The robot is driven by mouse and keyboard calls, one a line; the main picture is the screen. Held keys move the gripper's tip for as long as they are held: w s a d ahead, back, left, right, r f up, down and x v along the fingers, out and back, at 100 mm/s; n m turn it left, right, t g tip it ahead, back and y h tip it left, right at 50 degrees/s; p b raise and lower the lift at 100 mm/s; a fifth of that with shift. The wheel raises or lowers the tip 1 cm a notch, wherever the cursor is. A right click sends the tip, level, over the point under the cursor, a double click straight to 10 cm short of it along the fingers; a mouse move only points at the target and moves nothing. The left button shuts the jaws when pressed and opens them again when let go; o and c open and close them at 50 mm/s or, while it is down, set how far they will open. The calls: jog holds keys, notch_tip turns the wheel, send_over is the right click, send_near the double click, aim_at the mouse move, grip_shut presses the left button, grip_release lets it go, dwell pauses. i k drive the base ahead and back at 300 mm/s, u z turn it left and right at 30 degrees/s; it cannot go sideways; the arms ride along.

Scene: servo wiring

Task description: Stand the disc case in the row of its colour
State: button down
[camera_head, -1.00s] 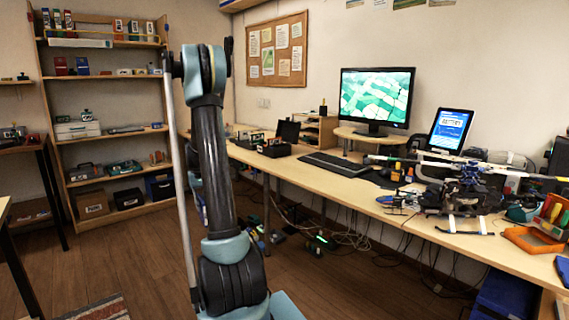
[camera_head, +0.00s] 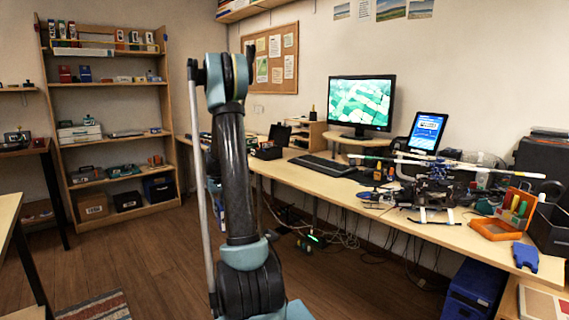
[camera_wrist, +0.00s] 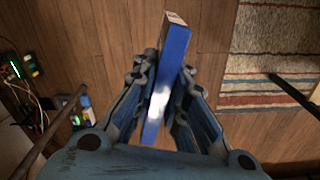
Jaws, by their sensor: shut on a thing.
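The disc case (camera_wrist: 168,70) is a thin blue box with a pale end face, seen in the wrist view. My gripper (camera_wrist: 163,92) is shut on it, with a finger on each side, and the case sticks out past the fingertips over the wooden floor. In the head view my gripper and the case cannot be made out. On the second shelf of the bookcase, a small red group (camera_head: 65,73) and a small blue group (camera_head: 85,73) stand upright side by side; they are too small to tell whether they are disc cases.
The wooden bookcase (camera_head: 120,84) stands at the back left, with bare floor (camera_head: 165,255) before it. A long desk (camera_head: 330,190) with a monitor and model helicopter runs along the right. A striped rug (camera_wrist: 270,50) lies on the floor. Cables lie under the desk.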

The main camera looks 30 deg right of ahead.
aim_at(273, 158)
jog(key=z, duration=0.3)
jog(key=i, duration=1)
jog(key=u, duration=0.05)
